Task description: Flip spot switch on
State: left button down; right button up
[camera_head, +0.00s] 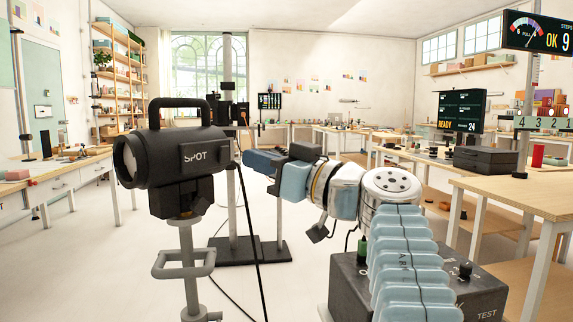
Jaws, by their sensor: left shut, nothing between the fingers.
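A black spot lamp (178,168) marked SPOT stands upright on a grey stand at left, its lens facing left. My left gripper (250,160) is shut and empty, just right of the lamp's rear end. I cannot tell whether it touches the lamp. Below my left arm is a dark control box (345,285) with a green-tipped part (363,250), a black knob (465,271) and the word TEST. My arm hides the box's middle. My right gripper is not in view.
A tall grey post on a black base (235,250) stands behind the lamp, with black cables hanging near it. A wooden table (515,190) is at right and a workbench (75,172) at left. A screen reading READY (461,111) stands behind. The floor between is mostly clear.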

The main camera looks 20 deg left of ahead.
aim_at(226, 149)
pick_arm(q)
jog(key=x, duration=0.4)
jog(key=shift+p, duration=0.4)
jog(key=shift+w+a, duration=0.1)
jog(key=shift+a, duration=0.3)
